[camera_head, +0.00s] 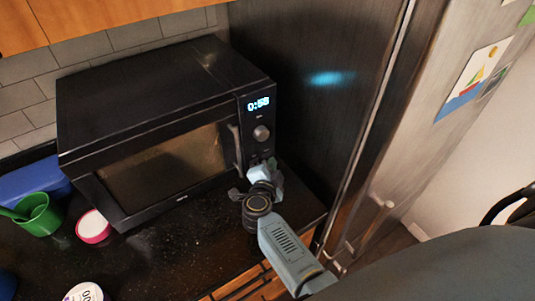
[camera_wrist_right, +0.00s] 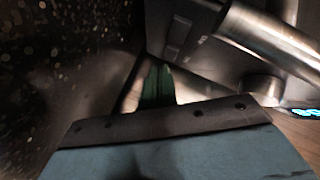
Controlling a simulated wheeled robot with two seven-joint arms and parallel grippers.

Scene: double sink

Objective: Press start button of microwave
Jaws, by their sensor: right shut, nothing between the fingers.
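The black microwave (camera_head: 150,110) stands on the counter with its door closed. Its display (camera_head: 258,104) is lit blue and seems to read 0:55. A round knob (camera_head: 261,133) sits below the display. My right gripper (camera_head: 261,168) is shut and empty at the bottom of the control panel, hiding the lowest buttons. I cannot tell whether it touches the panel. In the right wrist view, the silver door handle (camera_wrist_right: 270,42) and panel buttons (camera_wrist_right: 186,42) show close by, and the lit display (camera_wrist_right: 305,112) is at the right edge. My left gripper is out of view.
A metal-fronted fridge (camera_head: 405,120) stands to the right of the microwave. A green cup (camera_head: 40,222), a pink-rimmed container (camera_head: 93,227) and a white lid (camera_head: 84,292) are at the left. The black counter (camera_head: 170,250) is clear in front.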

